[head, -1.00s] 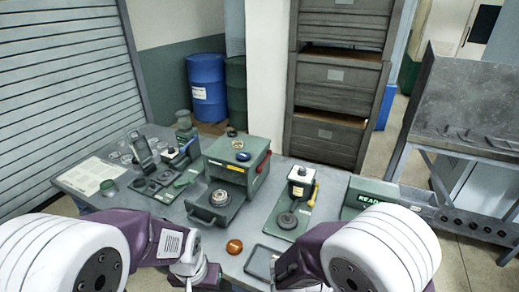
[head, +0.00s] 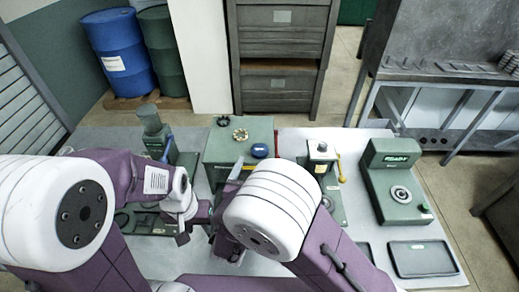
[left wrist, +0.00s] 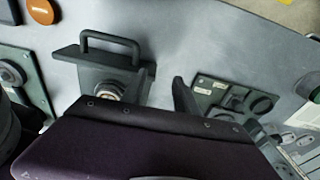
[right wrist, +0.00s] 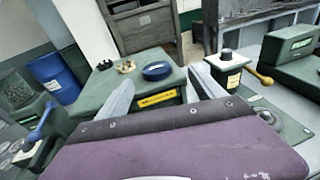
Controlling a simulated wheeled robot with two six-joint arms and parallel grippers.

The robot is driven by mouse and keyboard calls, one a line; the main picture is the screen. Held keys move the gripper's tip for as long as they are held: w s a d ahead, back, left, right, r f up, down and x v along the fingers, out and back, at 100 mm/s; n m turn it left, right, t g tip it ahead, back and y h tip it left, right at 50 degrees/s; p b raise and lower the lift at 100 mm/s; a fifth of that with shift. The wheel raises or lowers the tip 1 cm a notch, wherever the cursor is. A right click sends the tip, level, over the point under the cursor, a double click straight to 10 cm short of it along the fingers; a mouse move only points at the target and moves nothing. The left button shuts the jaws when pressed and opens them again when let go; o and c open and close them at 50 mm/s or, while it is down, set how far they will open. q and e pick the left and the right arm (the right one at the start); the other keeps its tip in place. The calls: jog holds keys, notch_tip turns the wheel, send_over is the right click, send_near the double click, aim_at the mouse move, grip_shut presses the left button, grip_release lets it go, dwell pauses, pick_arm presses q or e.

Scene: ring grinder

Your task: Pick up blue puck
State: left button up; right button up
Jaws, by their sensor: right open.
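The blue puck (head: 259,150) lies on top of the green box-shaped machine (head: 224,148), near its right end. It also shows in the right wrist view (right wrist: 157,71), just beyond and between my right fingertips. My right gripper (right wrist: 163,92) is open and empty, in front of the machine's top, apart from the puck. In the head view its hand is mostly hidden behind my white arm joint.
A brass-coloured part (right wrist: 125,67) and a dark part (right wrist: 104,65) stand left of the puck. A press with a yellow lever (head: 322,158) stands right of the machine. Further right are the READY station (head: 385,175) and a dark tray (head: 422,258). An orange disc (left wrist: 40,11) lies near the drawer.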

aim_at(259, 151)
jog(key=shift+w+a+f, duration=0.15)
jog(key=shift+w, duration=0.5)
jog(key=shift+w+a+f, duration=0.15)
jog(key=shift+w, duration=0.45)
jog(key=x, duration=0.4)
jog(key=shift+w+d+r, duration=0.15)
jog(key=shift+d+r, duration=0.05)
jog(key=shift+d, duration=0.15)
pick_arm(q)
jog(key=shift+w+a+f, duration=0.2)
jog(key=shift+w+a, duration=0.05)
jog(key=shift+a, duration=0.05)
pick_arm(e)
jog(key=shift+w+a, duration=0.1)
jog(key=shift+a, duration=0.05)
